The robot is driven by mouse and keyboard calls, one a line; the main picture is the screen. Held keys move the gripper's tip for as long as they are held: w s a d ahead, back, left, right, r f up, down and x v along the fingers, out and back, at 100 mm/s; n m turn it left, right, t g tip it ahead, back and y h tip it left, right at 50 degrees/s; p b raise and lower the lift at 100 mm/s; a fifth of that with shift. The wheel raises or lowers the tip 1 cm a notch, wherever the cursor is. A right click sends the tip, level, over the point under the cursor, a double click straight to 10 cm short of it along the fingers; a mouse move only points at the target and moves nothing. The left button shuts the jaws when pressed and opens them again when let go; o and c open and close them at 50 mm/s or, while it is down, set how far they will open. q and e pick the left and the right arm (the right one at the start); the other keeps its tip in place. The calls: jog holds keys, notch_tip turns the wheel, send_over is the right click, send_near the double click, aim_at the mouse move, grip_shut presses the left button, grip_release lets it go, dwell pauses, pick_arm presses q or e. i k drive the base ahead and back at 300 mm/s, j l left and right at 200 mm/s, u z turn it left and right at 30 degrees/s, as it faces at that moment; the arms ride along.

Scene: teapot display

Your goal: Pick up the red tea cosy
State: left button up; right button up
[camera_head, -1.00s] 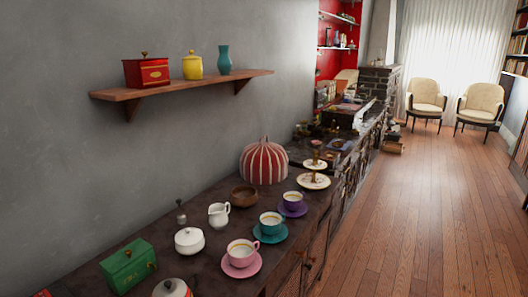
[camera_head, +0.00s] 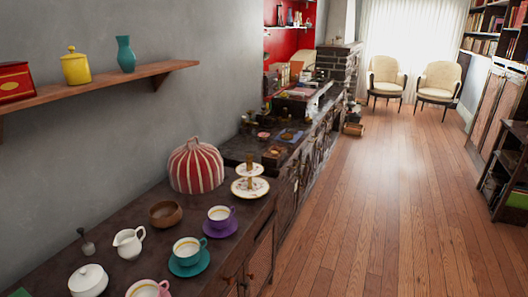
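The red tea cosy (camera_head: 196,167), with pale vertical stripes and a domed shape, sits on the dark sideboard top (camera_head: 125,197) close to the grey wall. Whether a teapot is under it cannot be seen. A wooden bowl (camera_head: 165,214) stands in front of it, and a two-tier cake stand (camera_head: 250,182) stands to its right. Neither of my grippers shows in the head view.
A wall shelf (camera_head: 100,88) hangs above. The wooden floor (camera_head: 370,220) to the right is clear.

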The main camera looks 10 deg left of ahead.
aim_at(197, 167)
jog(key=i+l+z, duration=0.3)
jog(key=i, duration=0.6)
jog(key=i+l+z, duration=0.15)
jog(key=i+z, duration=0.2)
jog(key=i, duration=0.55)
